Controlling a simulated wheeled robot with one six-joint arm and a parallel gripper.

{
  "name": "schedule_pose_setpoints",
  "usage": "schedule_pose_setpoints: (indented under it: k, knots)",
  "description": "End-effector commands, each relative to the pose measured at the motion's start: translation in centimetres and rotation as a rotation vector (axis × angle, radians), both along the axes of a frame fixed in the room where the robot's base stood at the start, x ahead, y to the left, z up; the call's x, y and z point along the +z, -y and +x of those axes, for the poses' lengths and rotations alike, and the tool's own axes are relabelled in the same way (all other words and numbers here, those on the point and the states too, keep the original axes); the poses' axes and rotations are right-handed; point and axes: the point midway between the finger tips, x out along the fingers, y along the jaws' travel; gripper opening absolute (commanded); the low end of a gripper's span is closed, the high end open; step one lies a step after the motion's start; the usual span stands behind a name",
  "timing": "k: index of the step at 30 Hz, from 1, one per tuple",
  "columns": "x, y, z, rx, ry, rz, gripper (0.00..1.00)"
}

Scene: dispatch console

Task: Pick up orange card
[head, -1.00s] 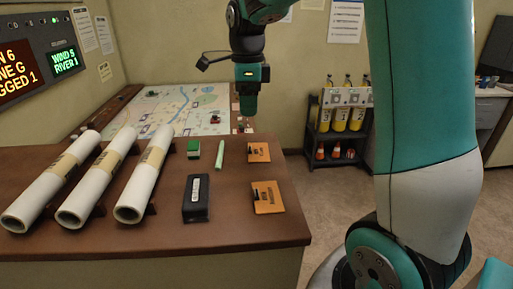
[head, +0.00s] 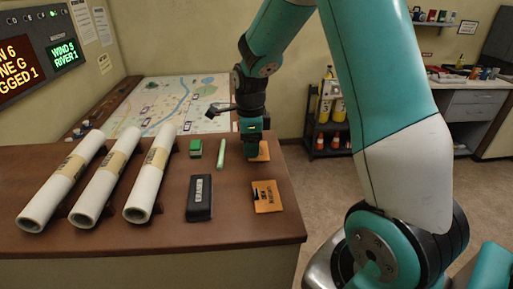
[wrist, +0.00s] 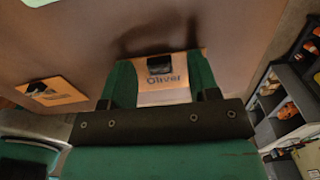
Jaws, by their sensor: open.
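Two orange cards lie on the brown desk. The far orange card (head: 264,153) is partly hidden by my gripper (head: 252,152). The near orange card (head: 267,196) lies nearer the front edge, flat, with dark print. In the wrist view, my gripper (wrist: 160,85) is open, its green fingers either side of a card (wrist: 165,93) with a dark patch and the word "Oliver". The fingers look close to its edges; whether they touch is unclear. The other orange card (wrist: 50,90) lies to the left in that view.
On the desk (head: 150,250) are a black eraser (head: 199,198), a pale green stick (head: 221,153), a green block (head: 196,148) and three paper rolls (head: 106,177). A map (head: 165,103) lies behind. A dark shelf (head: 325,137) stands right of the desk.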

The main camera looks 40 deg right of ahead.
Motion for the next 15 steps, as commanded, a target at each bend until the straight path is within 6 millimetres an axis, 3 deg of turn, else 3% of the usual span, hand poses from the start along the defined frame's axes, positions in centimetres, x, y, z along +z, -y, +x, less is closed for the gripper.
schedule_pose_setpoints:
  k: [2, 9, 15]
  knots:
    - [-0.01, -0.01, 0.01, 0.0, 0.0, 0.0, 0.55]
    - [0.02, 0.0, 0.01, 0.0, 0.0, 0.0, 0.03]
    - [0.03, 0.0, 0.01, 0.0, 0.0, 0.0, 0.02]
